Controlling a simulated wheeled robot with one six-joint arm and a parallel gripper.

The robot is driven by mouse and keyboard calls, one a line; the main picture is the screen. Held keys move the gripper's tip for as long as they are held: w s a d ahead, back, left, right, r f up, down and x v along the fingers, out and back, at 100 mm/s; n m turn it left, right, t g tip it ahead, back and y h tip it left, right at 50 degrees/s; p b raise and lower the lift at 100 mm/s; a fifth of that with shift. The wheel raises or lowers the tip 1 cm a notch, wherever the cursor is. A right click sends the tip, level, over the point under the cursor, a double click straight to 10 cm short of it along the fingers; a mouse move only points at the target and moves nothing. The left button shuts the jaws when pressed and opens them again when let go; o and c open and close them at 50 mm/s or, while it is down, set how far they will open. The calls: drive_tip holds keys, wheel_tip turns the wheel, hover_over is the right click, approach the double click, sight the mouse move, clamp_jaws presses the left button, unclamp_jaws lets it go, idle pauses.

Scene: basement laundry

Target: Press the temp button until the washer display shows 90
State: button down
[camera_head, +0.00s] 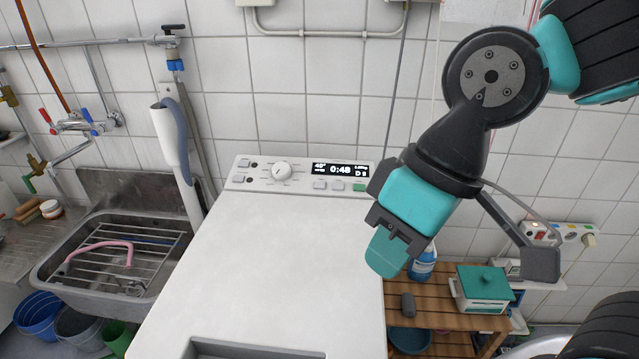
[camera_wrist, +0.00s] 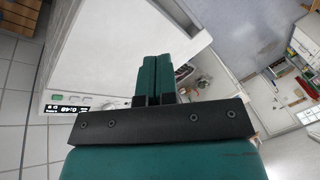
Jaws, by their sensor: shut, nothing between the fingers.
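The white washer (camera_head: 270,260) stands in the middle of the head view, with its control panel along the back edge of its top. The display (camera_head: 340,170) is lit and reads 40° at its upper left and 0:48 in large figures. A round knob (camera_head: 281,171) and several small grey buttons, such as one below the display (camera_head: 320,184), sit on the panel; their labels are too small to read. My gripper (camera_head: 386,252) is shut and empty, above the washer's right edge and apart from the panel. In the wrist view its fingers (camera_wrist: 154,78) are together, and the display (camera_wrist: 68,108) shows at left.
A metal sink (camera_head: 110,240) with a rack and pink hose is at left. A wooden shelf (camera_head: 450,312) with a blue-white bottle (camera_head: 423,262) and a green-lidded box (camera_head: 484,286) stands right of the washer. The washer's top is clear.

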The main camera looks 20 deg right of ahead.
drive_tip(key=w+a+m+t+y+p, duration=0.15)
drive_tip(key=w+m, duration=0.35)
drive_tip(key=w, duration=0.6)
drive_tip(key=m+t+p, duration=0.4)
drive_tip(key=m+t, duration=0.3)
drive_tip(key=m, duration=1.1)
hover_over(320, 185)
drive_tip(key=s+a, duration=0.2)
drive_tip(key=s, duration=0.2)
wheel_tip(320, 185, down, 9)
drive_tip(key=shift+w+d+y, duration=0.1)
drive_tip(key=shift+d+y, duration=0.15)
drive_tip(key=f+b, duration=0.2)
drive_tip(key=w+f+b, duration=0.1)
drive_tip(key=f+b, duration=0.1)
drive_tip(key=f, duration=0.1)
drive_tip(key=w+d+f+b, duration=0.1)
drive_tip(key=f+b, duration=0.1)
drive_tip(key=f, duration=0.1)
drive_tip(key=shift+w+f, duration=0.15)
drive_tip(key=shift+f, duration=0.1)
drive_tip(key=shift+f, duration=0.15)
drive_tip(key=shift+w+f, duration=0.1)
drive_tip(key=shift+f, duration=0.15)
